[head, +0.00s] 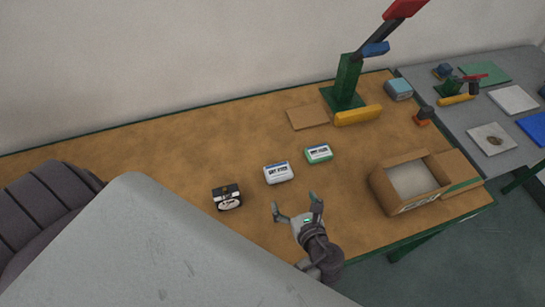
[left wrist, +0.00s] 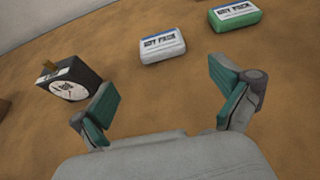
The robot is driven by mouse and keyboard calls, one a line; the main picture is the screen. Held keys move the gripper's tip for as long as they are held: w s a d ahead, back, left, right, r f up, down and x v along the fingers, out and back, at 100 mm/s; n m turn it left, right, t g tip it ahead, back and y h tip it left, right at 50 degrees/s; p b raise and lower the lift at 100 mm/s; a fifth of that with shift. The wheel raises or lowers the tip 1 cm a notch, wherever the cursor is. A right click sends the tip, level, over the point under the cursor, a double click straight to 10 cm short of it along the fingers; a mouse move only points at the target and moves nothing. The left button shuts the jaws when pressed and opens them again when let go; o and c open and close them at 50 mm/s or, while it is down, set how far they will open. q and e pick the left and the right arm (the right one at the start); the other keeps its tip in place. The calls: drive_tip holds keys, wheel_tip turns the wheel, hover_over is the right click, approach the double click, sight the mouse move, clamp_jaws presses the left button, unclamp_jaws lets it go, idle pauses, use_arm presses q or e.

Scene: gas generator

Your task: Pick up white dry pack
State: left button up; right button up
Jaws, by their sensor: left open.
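The white dry pack (head: 278,172) lies on the brown table top, with dark lettering on its label. In the left wrist view the white dry pack (left wrist: 162,45) is ahead of the fingers and a little left of centre. My left gripper (head: 296,209) is open and empty, just on the near side of the pack and apart from it. Its two green-padded fingers (left wrist: 168,98) are spread wide in the left wrist view. A green-edged dry pack (head: 318,153) lies to the right of the white one; it also shows in the left wrist view (left wrist: 235,14). My right gripper is not in view.
A black box with a white round face (head: 228,198) stands left of the white pack. An open cardboard box (head: 411,186) is at the right. A green stand (head: 346,85) with a yellow block (head: 358,115) is at the back. The table's left part is clear.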

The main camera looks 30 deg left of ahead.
sight(280, 175)
use_arm(q)
drive_tip(key=b+x, duration=0.5)
drive_tip(key=x, duration=0.2)
drive_tip(key=shift+w+a+f, duration=0.15)
drive_tip(key=shift+f, duration=0.05)
drive_tip(key=shift+w+a, duration=0.2)
drive_tip(key=shift+a, duration=0.05)
drive_tip(key=shift+w+a+f+b, duration=0.1)
drive_tip(key=shift+f+b, duration=0.1)
drive_tip(key=shift+b, duration=0.1)
drive_tip(key=b+x, duration=0.4)
drive_tip(key=shift+f, duration=0.15)
drive_tip(key=shift+w+a, duration=0.2)
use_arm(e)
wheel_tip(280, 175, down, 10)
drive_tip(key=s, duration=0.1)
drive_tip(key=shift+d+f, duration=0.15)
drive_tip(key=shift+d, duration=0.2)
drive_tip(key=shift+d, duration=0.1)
use_arm(q)
drive_tip(key=c, duration=0.9)
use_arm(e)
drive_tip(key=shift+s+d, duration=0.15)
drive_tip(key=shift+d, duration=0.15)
